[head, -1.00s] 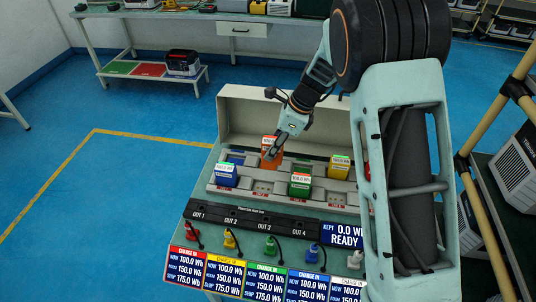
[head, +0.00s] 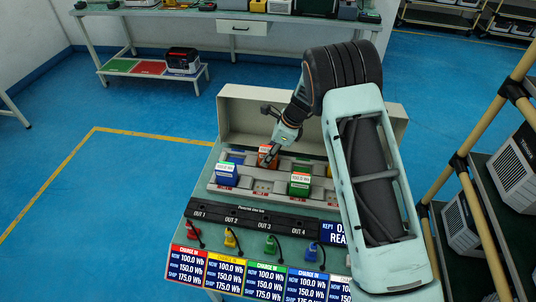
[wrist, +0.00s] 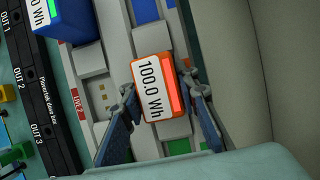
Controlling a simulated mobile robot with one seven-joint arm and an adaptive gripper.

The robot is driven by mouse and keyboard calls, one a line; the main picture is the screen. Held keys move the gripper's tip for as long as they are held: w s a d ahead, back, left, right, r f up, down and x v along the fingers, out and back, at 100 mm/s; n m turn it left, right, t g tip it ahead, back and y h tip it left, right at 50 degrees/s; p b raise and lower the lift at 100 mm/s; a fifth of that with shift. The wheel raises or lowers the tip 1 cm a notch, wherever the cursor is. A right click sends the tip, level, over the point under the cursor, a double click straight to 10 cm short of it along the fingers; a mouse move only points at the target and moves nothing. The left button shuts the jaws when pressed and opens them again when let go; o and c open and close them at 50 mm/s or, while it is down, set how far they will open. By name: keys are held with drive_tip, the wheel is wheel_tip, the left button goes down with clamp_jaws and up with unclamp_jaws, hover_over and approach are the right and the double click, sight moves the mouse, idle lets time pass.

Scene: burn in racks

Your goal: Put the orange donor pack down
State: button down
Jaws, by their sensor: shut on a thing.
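The orange donor pack (head: 265,159) is at the back row of the grey dock, behind the blue and green packs. In the wrist view the pack (wrist: 153,72) shows a label reading 100.0 Wh with a red bar. My gripper (wrist: 158,88) has one finger on each side of it and is shut on it. In the head view my gripper (head: 271,156) comes down onto the pack from the upper right. The pack sits low in the dock; its underside is hidden, so I cannot tell whether it is fully seated.
A blue pack (head: 227,175) and a green pack (head: 300,185) stand in the front of the dock. A black strip marked OUT 1 to OUT 4 (head: 250,218) and coloured plugs lie in front. My arm covers the dock's right side. A beige panel (head: 240,110) rises behind.

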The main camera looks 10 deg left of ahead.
drive_tip(key=shift+r, duration=0.15)
drive_tip(key=c, duration=1.5)
unclamp_jaws()
drive_tip(key=shift+f, duration=0.2)
drive_tip(key=shift+r, duration=0.1)
drive_tip(key=shift+r, duration=0.2)
drive_tip(key=b+v, duration=0.1)
drive_tip(key=v, duration=1)
drive_tip(key=shift+d+r, duration=0.25)
drive_tip(key=shift+r, duration=0.05)
